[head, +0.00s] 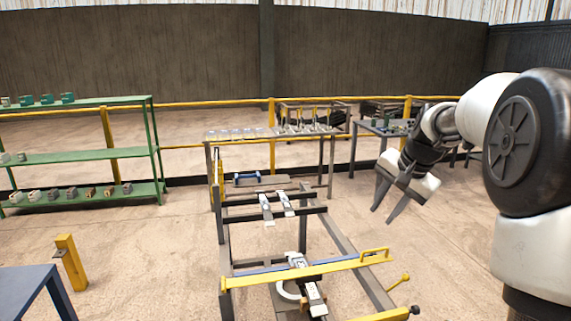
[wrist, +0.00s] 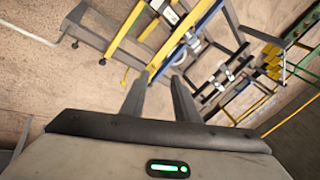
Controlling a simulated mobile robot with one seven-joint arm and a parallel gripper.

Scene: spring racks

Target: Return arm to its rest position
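My arm (head: 465,120) reaches in from the right of the head view. My gripper (head: 390,200) hangs at its end, to the right of the spring rack and above the floor. Its two dark fingers point down and stand apart, with nothing between them. In the wrist view my gripper (wrist: 160,98) also shows both fingers spread and empty, with the rack beyond them.
A dark metal rack frame (head: 350,240) with a yellow bar (head: 300,271) stands in front, holding several grey-white parts. A green shelf (head: 80,155) with small blocks stands left. A yellow post (head: 72,263) and a blue-edged table (head: 35,285) are at lower left. Work tables stand behind.

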